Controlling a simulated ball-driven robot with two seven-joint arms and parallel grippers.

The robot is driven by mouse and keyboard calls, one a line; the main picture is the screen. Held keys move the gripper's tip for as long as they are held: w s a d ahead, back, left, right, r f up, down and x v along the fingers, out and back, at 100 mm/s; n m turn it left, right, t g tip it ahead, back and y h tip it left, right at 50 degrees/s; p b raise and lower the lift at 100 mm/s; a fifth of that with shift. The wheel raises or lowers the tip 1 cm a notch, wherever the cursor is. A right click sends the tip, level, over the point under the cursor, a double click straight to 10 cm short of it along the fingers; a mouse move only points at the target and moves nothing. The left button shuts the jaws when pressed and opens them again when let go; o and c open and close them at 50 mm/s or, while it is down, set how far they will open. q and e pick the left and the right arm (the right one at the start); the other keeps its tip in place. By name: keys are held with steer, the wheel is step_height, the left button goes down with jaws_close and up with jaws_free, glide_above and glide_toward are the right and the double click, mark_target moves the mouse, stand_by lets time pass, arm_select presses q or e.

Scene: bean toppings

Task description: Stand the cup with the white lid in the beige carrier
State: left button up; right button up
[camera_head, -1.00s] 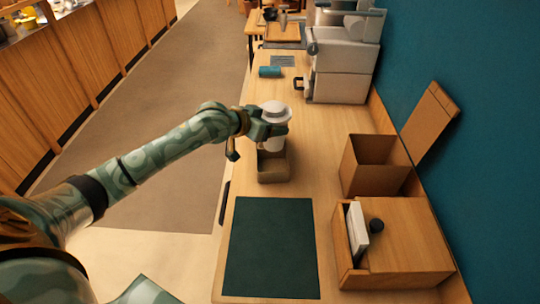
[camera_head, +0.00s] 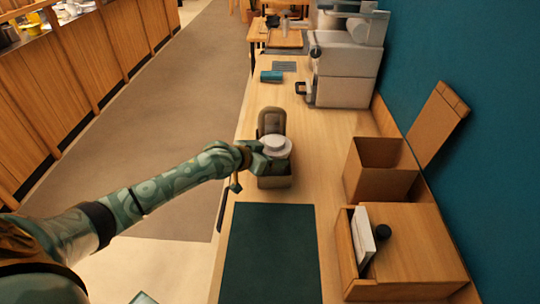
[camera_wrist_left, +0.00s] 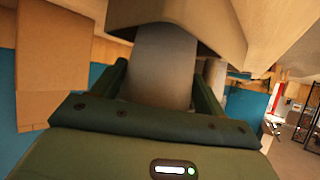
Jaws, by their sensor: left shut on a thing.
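The cup with the white lid (camera_head: 276,147) is upright in my left gripper (camera_head: 268,158), which is shut on it. In the left wrist view the cup's pale grey side (camera_wrist_left: 165,65) shows between the fingers. The beige carrier (camera_head: 275,182) stands on the counter. The cup is over the carrier's near part in the head view, and the gripper hides much of the cup's lower side. I cannot tell whether the cup's base is inside the carrier. A rounded brown-grey upright part (camera_head: 271,121) shows just behind the cup. My right gripper is not in view.
A dark green mat (camera_head: 270,255) lies nearer on the counter. An open cardboard box (camera_head: 380,180) and a wooden box (camera_head: 415,245) stand to the right. A coffee machine (camera_head: 345,75) and a teal rolled thing (camera_head: 271,76) are farther back.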

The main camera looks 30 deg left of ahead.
arm_select(q)
steer(key=o, duration=0.5)
steer(key=shift+r, duration=0.15)
steer(key=p+v, duration=0.4)
steer(key=v, duration=0.8)
steer(key=shift+w, duration=0.1)
